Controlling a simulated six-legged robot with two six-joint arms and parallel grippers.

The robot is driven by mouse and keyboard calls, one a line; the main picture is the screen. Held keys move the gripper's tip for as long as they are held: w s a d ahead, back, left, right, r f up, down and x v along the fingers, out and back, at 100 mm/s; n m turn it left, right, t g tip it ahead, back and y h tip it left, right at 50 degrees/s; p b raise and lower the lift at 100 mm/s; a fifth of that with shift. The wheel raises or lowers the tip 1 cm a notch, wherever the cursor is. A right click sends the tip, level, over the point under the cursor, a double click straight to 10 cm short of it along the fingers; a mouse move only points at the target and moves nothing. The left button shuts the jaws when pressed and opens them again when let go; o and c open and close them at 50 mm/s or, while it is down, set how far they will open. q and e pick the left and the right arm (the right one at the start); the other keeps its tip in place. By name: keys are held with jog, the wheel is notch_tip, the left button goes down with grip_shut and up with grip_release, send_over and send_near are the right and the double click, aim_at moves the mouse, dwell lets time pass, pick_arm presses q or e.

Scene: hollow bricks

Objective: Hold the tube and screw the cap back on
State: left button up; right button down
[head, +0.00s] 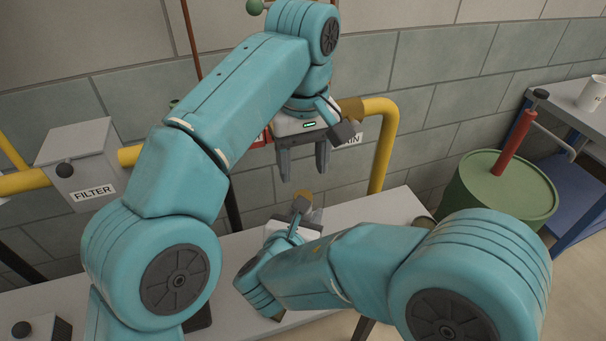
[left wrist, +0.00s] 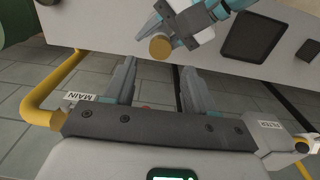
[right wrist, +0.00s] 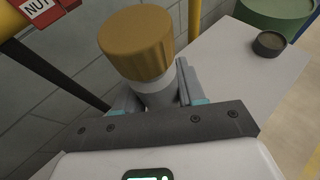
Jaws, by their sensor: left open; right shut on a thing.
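A tube (right wrist: 160,88) with a pale collar stands between the fingers of my right gripper (right wrist: 157,92), which is shut on it. A ribbed golden-brown cap (right wrist: 138,44) sits at the tube's top. Whether it is screwed tight I cannot tell. In the head view the cap (head: 303,194) shows just above my right gripper, over the bench; most of the tube is hidden. My left gripper (head: 303,168) is open and empty, fingers pointing down, above the cap and apart from it. In the left wrist view the cap (left wrist: 160,46) lies beyond the open fingers (left wrist: 158,72).
The pale workbench (head: 385,215) runs along the wall, with a small round dark dish (right wrist: 270,44) at its edge. A yellow pipe (head: 383,150) and a grey FILTER box (head: 80,160) stand behind. A green drum (head: 500,195) is at the right.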

aim_at(303, 191)
pick_arm(q)
notch_tip(303, 191, down, 7)
dwell(0.4)
grip_shut()
jog(key=m, duration=1.1)
jog(key=shift+a+m, duration=0.1)
jog(key=shift+m, duration=0.2)
jog(key=shift+o, duration=0.8)
grip_release()
jog(key=shift+r, duration=0.1)
